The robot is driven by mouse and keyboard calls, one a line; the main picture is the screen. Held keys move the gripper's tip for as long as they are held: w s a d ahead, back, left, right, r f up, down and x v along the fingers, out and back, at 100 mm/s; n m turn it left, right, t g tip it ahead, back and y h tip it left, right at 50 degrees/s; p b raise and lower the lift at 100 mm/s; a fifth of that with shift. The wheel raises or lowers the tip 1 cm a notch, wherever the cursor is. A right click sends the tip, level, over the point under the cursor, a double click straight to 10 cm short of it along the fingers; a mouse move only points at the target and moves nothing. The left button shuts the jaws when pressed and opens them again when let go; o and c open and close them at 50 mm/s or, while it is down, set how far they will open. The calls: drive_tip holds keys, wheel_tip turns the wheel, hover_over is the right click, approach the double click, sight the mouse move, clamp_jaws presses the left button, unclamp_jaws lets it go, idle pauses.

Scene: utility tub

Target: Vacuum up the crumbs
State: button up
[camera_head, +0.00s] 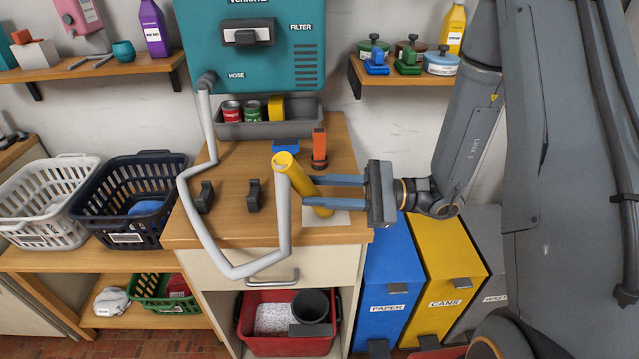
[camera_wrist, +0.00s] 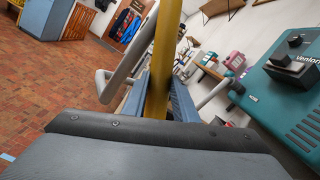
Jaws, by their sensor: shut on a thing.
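My gripper (camera_head: 305,191) is shut on a yellow tube (camera_head: 299,178) above the wooden counter. The tube is tilted, its upper end joined to a grey hose (camera_head: 188,205) that runs from the teal wall unit (camera_head: 255,75) marked HOSE and FILTER. The tube's lower end is over or on a pale square (camera_head: 342,217) on the counter; I cannot tell if it touches. In the wrist view the yellow tube (camera_wrist: 165,60) stands between my fingers. I cannot make out crumbs on the pale square. The unit has a dark switch (camera_head: 247,36).
Two dark clips (camera_head: 254,196) stand on the counter, with a blue block (camera_head: 286,146) and an orange-handled tool (camera_head: 319,147) behind. A grey tray (camera_head: 266,131) holds tins. Below, a red tub (camera_head: 290,346) holds a white speckled item and a dark bucket. Baskets stand left, bins right.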

sight(304, 179)
drive_tip(key=shift+s+r+p, duration=0.6)
drive_tip(key=shift+r+p, duration=0.3)
drive_tip(key=shift+r, duration=0.1)
drive_tip(key=shift+s+r+p, duration=0.55)
drive_tip(key=shift+r+p, duration=0.3)
drive_tip(key=shift+r, duration=0.1)
drive_tip(key=shift+s+r+p, duration=0.6)
drive_tip(key=shift+r+p, duration=0.3)
drive_tip(key=shift+r, duration=0.1)
